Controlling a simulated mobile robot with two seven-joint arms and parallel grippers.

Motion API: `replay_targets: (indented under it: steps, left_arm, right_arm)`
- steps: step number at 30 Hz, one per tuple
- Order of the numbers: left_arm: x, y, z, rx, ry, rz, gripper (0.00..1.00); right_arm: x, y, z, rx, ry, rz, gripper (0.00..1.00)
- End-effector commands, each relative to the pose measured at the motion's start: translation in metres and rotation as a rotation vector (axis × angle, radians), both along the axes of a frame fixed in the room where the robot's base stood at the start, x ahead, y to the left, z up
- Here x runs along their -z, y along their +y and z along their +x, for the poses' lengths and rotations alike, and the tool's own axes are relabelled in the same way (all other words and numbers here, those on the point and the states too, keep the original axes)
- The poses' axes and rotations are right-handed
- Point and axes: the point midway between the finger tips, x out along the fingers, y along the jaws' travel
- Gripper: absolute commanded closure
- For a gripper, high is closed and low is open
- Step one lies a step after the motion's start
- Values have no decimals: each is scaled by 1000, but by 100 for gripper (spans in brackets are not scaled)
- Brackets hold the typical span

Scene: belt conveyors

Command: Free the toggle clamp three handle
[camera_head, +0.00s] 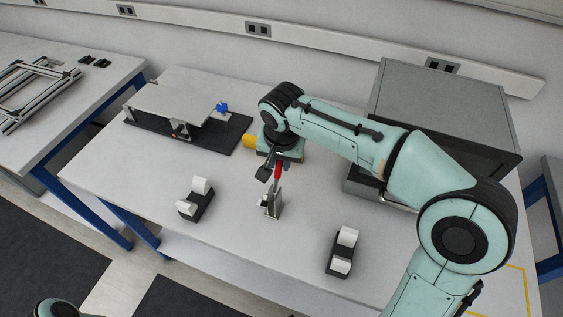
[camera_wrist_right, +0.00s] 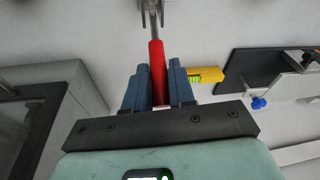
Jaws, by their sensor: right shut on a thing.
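The toggle clamp (camera_head: 272,207) stands upright on the white table, a metal body with a red handle (camera_head: 278,170) pointing up. My right gripper (camera_head: 271,168) is at the handle. In the right wrist view the red handle (camera_wrist_right: 157,62) lies between the two blue-grey fingers of my right gripper (camera_wrist_right: 157,82), which are shut on it. The clamp's metal body (camera_wrist_right: 150,8) is cut off at the top edge of that view. I see no number on the clamp. My left gripper is not in view.
Black blocks with white rollers stand left (camera_head: 195,199) and right (camera_head: 342,251) of the clamp. A yellow level (camera_head: 249,141) lies behind it. A black base (camera_head: 160,128) with a raised grey plate and blue knob (camera_head: 221,107) is at back left, a grey cabinet (camera_head: 440,105) at right.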

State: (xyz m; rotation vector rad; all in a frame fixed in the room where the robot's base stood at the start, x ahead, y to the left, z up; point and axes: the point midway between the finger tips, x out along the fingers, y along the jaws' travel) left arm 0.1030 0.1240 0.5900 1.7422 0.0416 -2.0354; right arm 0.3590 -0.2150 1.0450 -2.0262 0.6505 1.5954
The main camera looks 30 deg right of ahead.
Motion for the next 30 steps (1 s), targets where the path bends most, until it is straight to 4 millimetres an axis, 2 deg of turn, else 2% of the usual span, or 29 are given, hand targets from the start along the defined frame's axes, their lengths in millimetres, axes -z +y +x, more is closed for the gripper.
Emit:
replay_targets:
  steps: [1, 12, 21, 30]
  left_arm:
    - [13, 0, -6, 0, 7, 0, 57]
    - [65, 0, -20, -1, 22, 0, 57]
    - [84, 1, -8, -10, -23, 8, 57]
    - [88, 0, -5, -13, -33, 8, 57]
  right_arm:
    - [2, 4, -3, -6, -33, -30, 100]
    - [-3, 22, -18, -3, -220, -247, 100]
    - [-5, 30, -25, 0, -309, -355, 100]
    - [-7, 32, -27, 0, -334, -388, 100]
